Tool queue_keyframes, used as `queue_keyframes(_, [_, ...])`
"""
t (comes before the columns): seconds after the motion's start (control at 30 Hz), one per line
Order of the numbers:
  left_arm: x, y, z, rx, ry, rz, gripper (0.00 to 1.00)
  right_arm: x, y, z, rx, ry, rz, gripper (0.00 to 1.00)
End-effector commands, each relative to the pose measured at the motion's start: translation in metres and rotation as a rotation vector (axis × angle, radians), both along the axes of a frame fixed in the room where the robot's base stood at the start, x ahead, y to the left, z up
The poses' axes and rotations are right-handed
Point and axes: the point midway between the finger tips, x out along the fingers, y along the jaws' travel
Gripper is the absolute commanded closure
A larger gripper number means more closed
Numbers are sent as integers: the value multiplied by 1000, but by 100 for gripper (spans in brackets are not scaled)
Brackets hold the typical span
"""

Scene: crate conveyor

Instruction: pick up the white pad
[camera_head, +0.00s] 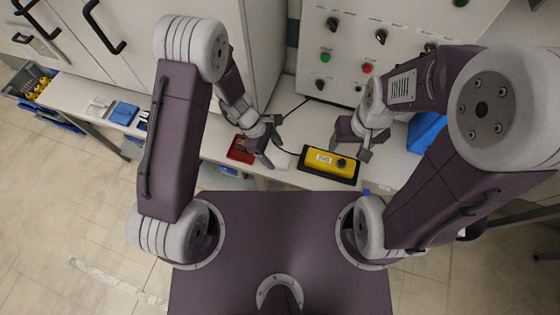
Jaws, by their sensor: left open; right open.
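A flat white piece that looks like the white pad (282,160) lies on the white worktop, between a red pad (238,152) and a yellow box. It is hard to tell from the pale worktop. My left gripper (273,154) is open just above it, fingers pointing toward the worktop. I cannot tell whether they touch the pad. My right gripper (349,146) is open and empty above the far edge of the yellow box.
The yellow box (325,162) with a black knob sits on the worktop's front edge. A control panel (350,50) with knobs and buttons stands behind. A blue bin (425,131) is at right. A blue pad (124,113) and a pale pad (99,106) lie further left.

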Motion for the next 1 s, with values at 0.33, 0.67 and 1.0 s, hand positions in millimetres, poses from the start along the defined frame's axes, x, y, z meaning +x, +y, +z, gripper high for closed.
queue_keyframes(0.33, [-6,-16,-45,1,1,-3,29,0,0,-12,0,0,0,34])
queue_keyframes(0.67, [-6,-16,-44,1,0,-1,74,0,0,-12,0,0,0,34])
queue_keyframes(1.0, [-5,-16,-42,0,1,-1,93,0,0,-11,0,0,0,34])
